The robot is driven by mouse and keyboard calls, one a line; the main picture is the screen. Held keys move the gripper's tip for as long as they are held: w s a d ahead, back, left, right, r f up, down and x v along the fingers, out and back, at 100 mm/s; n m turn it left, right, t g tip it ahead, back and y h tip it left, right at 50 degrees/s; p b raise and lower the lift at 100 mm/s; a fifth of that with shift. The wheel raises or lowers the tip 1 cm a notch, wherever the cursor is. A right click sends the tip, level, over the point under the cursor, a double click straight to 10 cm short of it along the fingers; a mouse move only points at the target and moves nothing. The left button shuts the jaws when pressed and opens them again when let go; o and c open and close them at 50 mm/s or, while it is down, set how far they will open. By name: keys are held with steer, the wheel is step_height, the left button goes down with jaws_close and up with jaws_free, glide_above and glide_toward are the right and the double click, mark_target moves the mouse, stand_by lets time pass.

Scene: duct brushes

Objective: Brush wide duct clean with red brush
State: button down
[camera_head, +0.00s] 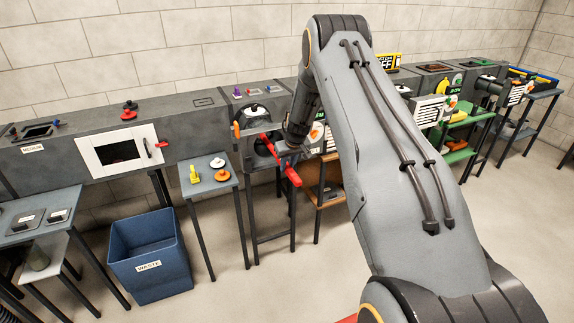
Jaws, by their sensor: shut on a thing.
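My gripper (284,152) is at the end of my arm, left of the picture's middle, and is shut on the red brush. The red brush (292,175) is tilted, its lower red end pointing down and right. Its upper end lies in front of or inside a dark round duct opening (262,146) in the grey duct body; I cannot tell which. No bristles can be made out. A label saying which duct is wide cannot be read here. Another opening (118,152), square with a white frame, is to the left, apart from my gripper.
A blue waste bin (150,242) stands on the floor at left. A small table (213,190) beside the round opening holds a yellow piece and two round knobs. The duct labelled medium (32,149) is at far left. My arm hides part of the duct row.

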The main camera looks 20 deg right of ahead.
mark_target(299, 181)
steer(key=s+p, duration=0.1)
steer(key=s, duration=0.1)
steer(key=s+p, duration=0.1)
steer(key=s, duration=0.1)
steer(key=shift+s+d+r+p, duration=0.15)
steer(key=shift+s+p, duration=0.15)
steer(key=shift+s, duration=1.55)
steer(key=shift+s+d+b, duration=0.1)
steer(key=shift+s+b, duration=0.45)
steer(key=shift+s, duration=0.95)
steer(key=shift+s+d+b, duration=0.1)
steer(key=shift+s+b, duration=2.65)
steer(key=shift+b, duration=0.25)
steer(key=shift+w+p, duration=0.1)
steer(key=shift+p, duration=0.2)
